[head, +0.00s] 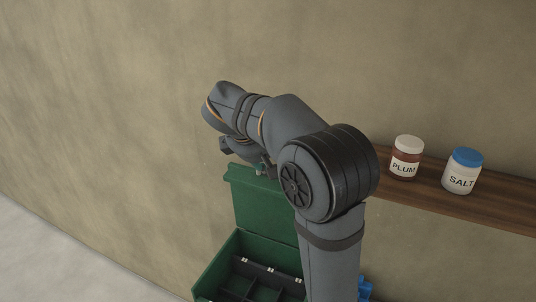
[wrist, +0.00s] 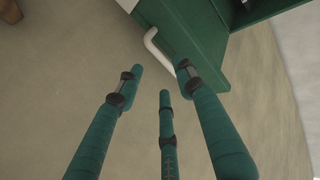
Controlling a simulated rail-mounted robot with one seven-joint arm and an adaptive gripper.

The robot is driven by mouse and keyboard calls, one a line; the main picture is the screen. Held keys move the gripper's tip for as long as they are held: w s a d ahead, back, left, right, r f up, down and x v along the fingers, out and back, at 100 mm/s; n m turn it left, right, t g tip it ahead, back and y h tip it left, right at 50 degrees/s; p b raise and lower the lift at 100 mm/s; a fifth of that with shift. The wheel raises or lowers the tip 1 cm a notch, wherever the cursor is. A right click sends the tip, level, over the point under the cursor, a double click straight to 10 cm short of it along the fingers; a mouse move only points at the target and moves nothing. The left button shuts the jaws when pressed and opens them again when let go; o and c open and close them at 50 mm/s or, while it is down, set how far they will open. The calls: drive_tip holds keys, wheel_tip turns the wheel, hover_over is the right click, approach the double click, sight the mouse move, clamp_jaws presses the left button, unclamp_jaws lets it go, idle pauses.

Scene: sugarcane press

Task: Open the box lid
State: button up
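The green box (head: 222,268) stands at the bottom of the head view. Its lid (head: 262,208) is raised and stands roughly upright behind the open box, whose divided inside shows. My gripper (head: 262,168) is by the lid's top edge, partly hidden by my arm. In the wrist view, the three teal fingers of my gripper (wrist: 160,82) are spread apart with nothing between them. A white bent handle (wrist: 155,45) on the green lid (wrist: 185,25) shows just beyond the fingertips. I cannot tell whether any finger touches the lid.
A wooden shelf (head: 485,212) on the wall to the right holds a jar labelled PLUM (head: 405,160) and a blue-capped jar labelled SALT (head: 461,174). A blue object (head: 365,289) shows beside my arm. The wall space left of the box is clear.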

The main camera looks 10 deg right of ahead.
drive_tip(key=shift+v, duration=2.1)
drive_tip(key=x, duration=1.2)
drive_tip(key=shift+a+f, duration=0.1)
drive_tip(key=shift+f, duration=0.1)
drive_tip(key=shift+s+r, duration=0.15)
drive_tip(key=shift+s, duration=0.15)
drive_tip(key=shift+w, duration=0.15)
